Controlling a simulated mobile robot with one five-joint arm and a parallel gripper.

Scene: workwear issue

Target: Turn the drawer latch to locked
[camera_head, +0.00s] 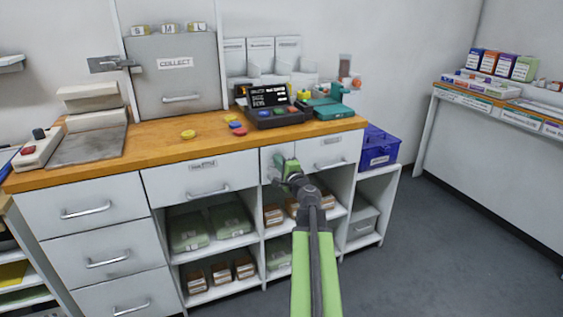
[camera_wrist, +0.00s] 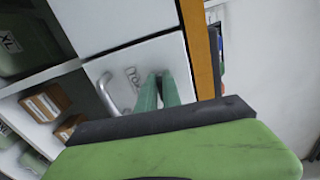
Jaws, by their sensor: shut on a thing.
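The white drawer front (camera_head: 345,148) at the right end of the workbench is closed, with a curved metal handle (camera_head: 330,166). My gripper (camera_head: 280,165) is at the left part of this drawer front, left of the handle. In the wrist view my gripper's two green fingers (camera_wrist: 159,80) are close together and their tips meet the drawer front. The handle (camera_wrist: 107,93) and a small grey label-like piece (camera_wrist: 132,76) show beside them. My gripper is shut on the drawer latch, which the fingers hide; I cannot tell how it is turned.
Open shelves (camera_head: 235,244) with green packs and brown boxes lie below the drawers. The wooden worktop (camera_head: 215,145) above holds a black panel device (camera_head: 275,115). A blue bin (camera_head: 378,150) stands to the right. Grey floor (camera_head: 450,240) is clear at the right.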

